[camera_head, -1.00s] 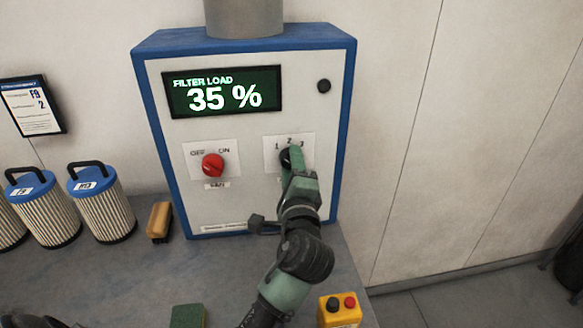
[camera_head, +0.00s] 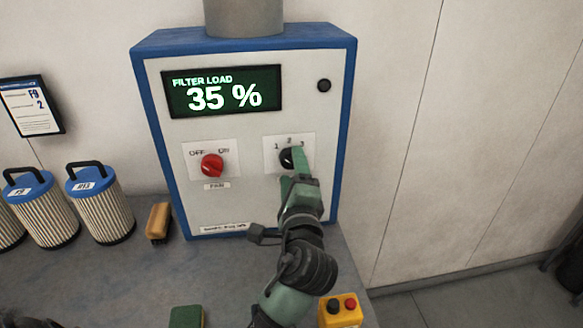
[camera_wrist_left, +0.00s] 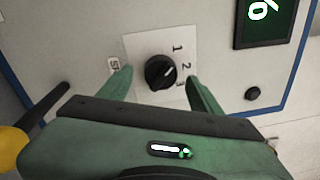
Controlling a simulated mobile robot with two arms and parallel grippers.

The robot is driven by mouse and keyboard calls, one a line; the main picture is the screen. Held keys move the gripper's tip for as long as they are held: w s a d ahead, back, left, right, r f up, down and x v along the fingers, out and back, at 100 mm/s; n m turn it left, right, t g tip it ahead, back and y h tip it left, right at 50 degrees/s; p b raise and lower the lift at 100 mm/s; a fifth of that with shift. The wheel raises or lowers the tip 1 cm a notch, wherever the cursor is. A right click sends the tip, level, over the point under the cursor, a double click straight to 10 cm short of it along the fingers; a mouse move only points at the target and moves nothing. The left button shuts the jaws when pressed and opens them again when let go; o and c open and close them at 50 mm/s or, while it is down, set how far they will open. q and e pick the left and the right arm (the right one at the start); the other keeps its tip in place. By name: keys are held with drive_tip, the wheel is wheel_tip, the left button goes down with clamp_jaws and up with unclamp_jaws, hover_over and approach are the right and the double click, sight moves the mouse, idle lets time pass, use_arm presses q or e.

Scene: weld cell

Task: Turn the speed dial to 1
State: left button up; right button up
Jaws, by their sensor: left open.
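The speed dial (camera_head: 286,158) is a black round knob on a white plate marked 1, 2 and 3, on the front of the cabinet (camera_head: 255,205). My left gripper (camera_head: 297,160) is in front of the plate and partly covers the dial in the head view. In the left wrist view its fingers (camera_wrist_left: 158,76) are open, one on each side of the dial, with visible gaps. My right gripper is not in view.
A red FAN knob (camera_head: 212,165) sits left of the dial. The display (camera_head: 222,92) reads FILTER LOAD 35 %. Filter cartridges (camera_head: 103,210), a brush (camera_head: 158,221), a green pad (camera_head: 186,316) and a yellow button box (camera_head: 340,312) are on the bench (camera_head: 130,275).

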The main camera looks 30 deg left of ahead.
use_arm(q)
drive_tip(key=b+v, duration=0.1)
drive_tip(key=v, duration=0.5)
drive_tip(key=shift+a+r, duration=0.1)
idle(0.3)
